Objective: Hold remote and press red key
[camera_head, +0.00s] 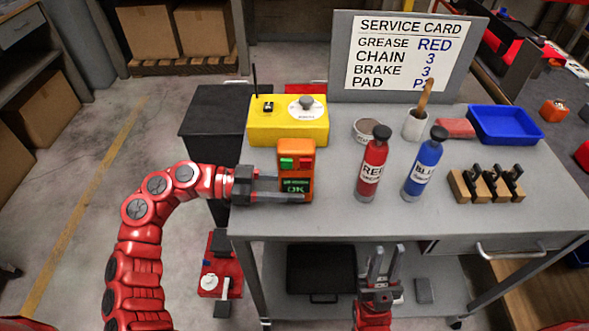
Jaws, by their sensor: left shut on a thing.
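An orange remote (309,160) stands upright at the left front of the grey cart top. Its face has a green key (287,162) on the left, a red key (305,163) on the right, and a dark screen reading OK below them. My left gripper (286,188) reaches in from the left and is shut on the remote's lower part. My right gripper (382,262) points up at the bottom centre, in front of the cart's front edge and apart from the remote. Its two fingers are spread with nothing between them.
A yellow box (287,131) with a knob stands behind the remote. A red bottle (371,165) and a blue bottle (424,165) stand to its right. A wooden block (461,187) with black-handled pieces sits farther right, near a blue tray (541,135). The front centre top is clear.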

